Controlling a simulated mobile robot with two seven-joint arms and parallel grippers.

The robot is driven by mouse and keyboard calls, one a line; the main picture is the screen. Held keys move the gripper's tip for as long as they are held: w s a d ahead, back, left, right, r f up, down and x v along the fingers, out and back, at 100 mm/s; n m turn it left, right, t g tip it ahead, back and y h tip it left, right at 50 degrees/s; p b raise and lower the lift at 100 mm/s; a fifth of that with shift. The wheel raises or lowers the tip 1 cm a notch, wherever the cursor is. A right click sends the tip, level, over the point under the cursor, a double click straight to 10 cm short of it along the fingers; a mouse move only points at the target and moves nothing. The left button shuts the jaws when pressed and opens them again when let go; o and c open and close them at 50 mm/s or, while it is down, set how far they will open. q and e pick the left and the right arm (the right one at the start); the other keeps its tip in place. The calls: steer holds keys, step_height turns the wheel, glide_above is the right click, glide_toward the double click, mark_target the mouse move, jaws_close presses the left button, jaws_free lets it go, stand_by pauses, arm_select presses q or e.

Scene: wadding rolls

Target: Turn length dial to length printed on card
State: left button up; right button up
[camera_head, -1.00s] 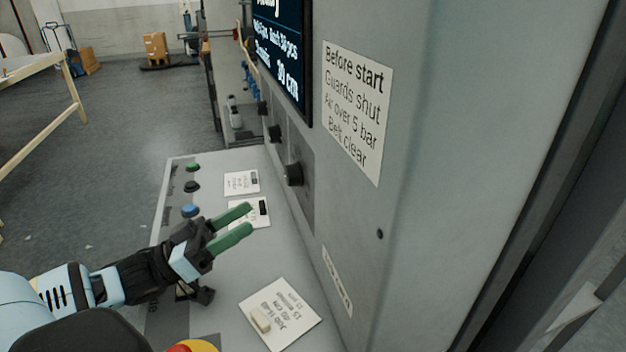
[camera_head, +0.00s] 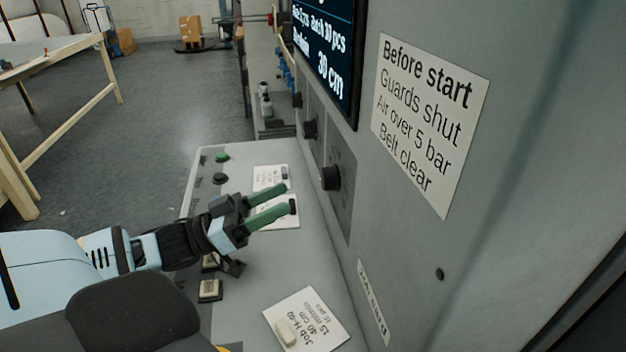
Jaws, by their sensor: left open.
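The job card (camera_head: 318,312) lies on the console's near end, under a small beige block (camera_head: 286,333); it reads "Job H-40" with a line "40 cm". Black dials sit in a row on the upright panel: a near one (camera_head: 331,178), a middle one (camera_head: 310,129) and a far one (camera_head: 297,100). I cannot read any dial label. The screen (camera_head: 325,60) above shows "30 cm". My left gripper (camera_head: 290,197) is open, its green fingers over the console, left of and below the near dial and apart from it. My right gripper is not in view.
Two more white cards (camera_head: 268,172) lie on the console by the fingers. A green button (camera_head: 222,157) and a black button (camera_head: 220,179) line its far left edge. A "Before start" sign (camera_head: 428,125) is on the panel. A wooden table (camera_head: 70,50) stands at the left.

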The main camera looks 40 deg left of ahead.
mark_target(322, 180)
arm_select(q)
steer(key=shift+x, duration=3.9)
steer(key=c, duration=1)
steer(key=shift+m, duration=0.5)
steer(key=m+g+h, duration=0.1)
steer(key=m, duration=0.1)
steer(key=m+g+h, duration=0.1)
steer(key=m, duration=0.1)
steer(key=shift+w+a+m, duration=0.1)
steer(key=shift+m, duration=0.3)
steer(key=shift+m+g+h+b, duration=0.55)
steer(key=shift+m+g, duration=0.85)
steer(key=shift+m, duration=1.2)
